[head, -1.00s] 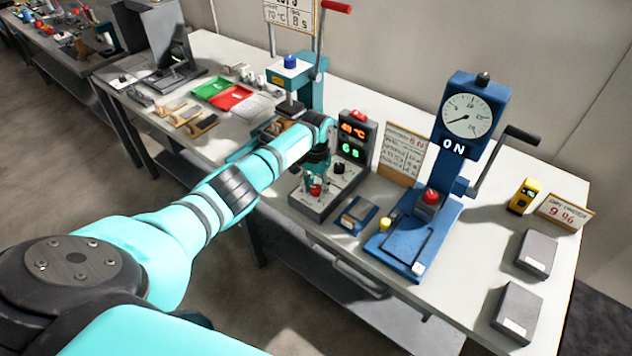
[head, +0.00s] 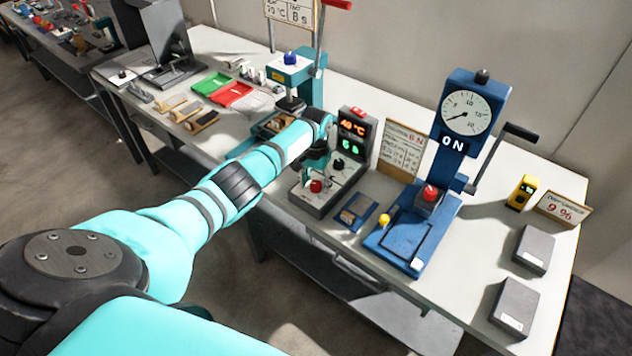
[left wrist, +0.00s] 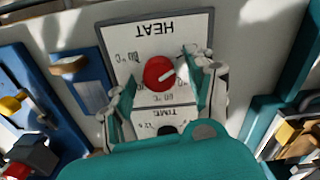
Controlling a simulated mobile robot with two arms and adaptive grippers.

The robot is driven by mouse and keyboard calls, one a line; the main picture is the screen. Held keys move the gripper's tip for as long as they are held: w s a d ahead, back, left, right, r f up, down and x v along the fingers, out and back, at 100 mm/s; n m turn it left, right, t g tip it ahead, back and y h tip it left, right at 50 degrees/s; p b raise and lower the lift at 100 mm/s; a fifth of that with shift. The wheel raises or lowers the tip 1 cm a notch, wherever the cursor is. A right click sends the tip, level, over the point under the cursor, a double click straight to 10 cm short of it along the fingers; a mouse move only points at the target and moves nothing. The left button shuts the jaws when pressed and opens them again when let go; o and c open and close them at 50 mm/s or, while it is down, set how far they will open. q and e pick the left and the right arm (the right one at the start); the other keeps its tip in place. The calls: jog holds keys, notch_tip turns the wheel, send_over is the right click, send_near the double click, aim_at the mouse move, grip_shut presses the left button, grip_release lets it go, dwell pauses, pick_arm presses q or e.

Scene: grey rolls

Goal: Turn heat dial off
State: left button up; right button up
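The red heat dial (head: 316,186) sits on the grey control box (head: 322,204). In the left wrist view the dial (left wrist: 157,73) is on a white panel (left wrist: 180,22) lettered HEAT, upside down here; its white pointer mark points right and slightly up. My left gripper (head: 318,170) is above the box, close to the dial. In the left wrist view its fingers (left wrist: 160,80) are apart, one either side of the dial, with gaps visible; nothing is held. The display (head: 351,138) appears to read 40 °C in orange, with green digits below. My right gripper is not in view.
A black knob (head: 338,164) is behind the dial. A teal press (head: 310,90) stands behind my left arm.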

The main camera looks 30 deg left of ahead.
aim_at(316, 183)
pick_arm(q)
notch_tip(316, 183, up, 12)
dwell(0.7)
dwell(0.4)
